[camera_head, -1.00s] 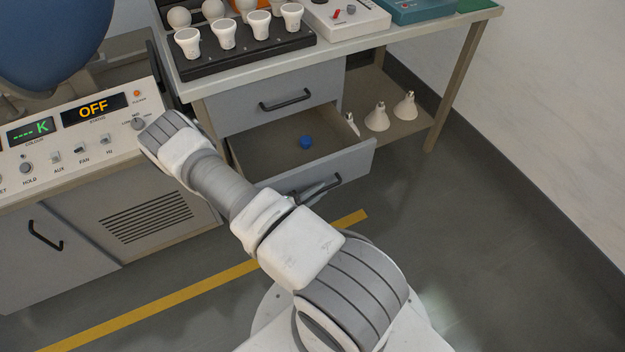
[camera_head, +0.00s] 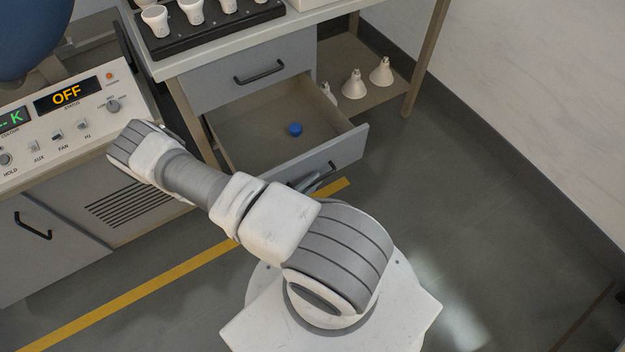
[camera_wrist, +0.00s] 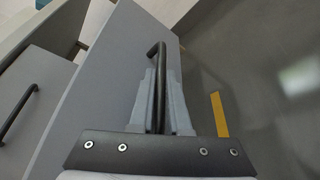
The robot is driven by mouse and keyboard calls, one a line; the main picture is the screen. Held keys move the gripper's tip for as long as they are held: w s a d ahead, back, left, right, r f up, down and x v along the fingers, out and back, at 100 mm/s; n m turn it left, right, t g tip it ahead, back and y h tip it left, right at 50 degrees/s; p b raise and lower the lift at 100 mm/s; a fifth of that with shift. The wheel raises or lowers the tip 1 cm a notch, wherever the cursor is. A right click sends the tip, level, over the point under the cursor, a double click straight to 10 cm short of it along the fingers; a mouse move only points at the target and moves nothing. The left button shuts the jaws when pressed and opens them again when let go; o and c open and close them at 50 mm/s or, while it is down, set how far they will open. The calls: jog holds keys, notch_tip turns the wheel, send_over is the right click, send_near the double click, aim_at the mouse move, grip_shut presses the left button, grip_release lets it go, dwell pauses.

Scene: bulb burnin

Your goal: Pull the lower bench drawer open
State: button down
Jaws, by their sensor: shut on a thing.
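The lower bench drawer (camera_head: 341,154) stands pulled out from the bench, with a small blue object (camera_head: 296,130) on its floor. My gripper (camera_wrist: 158,92) is shut on the dark bar handle (camera_wrist: 157,50) of this drawer, one finger on each side of the bar.
A control panel (camera_head: 75,120) reading OFF stands at the left, over a cabinet with a handle (camera_head: 33,226). White bulb-like pieces (camera_head: 354,84) stand on the bench's lower shelf. A yellow line (camera_head: 130,302) crosses the floor. Floor at the right is clear.

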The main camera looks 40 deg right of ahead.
jog(key=c, duration=1.2)
grip_release()
jog(key=shift+o, duration=0.2)
jog(key=shift+a, duration=0.1)
jog(key=p+v, duration=0.2)
jog(key=v, duration=1.5)
jog(key=shift+p, duration=0.35)
jog(key=shift+w+a+r, duration=0.1)
jog(key=shift+a+r, duration=0.05)
jog(key=shift+r, duration=0.1)
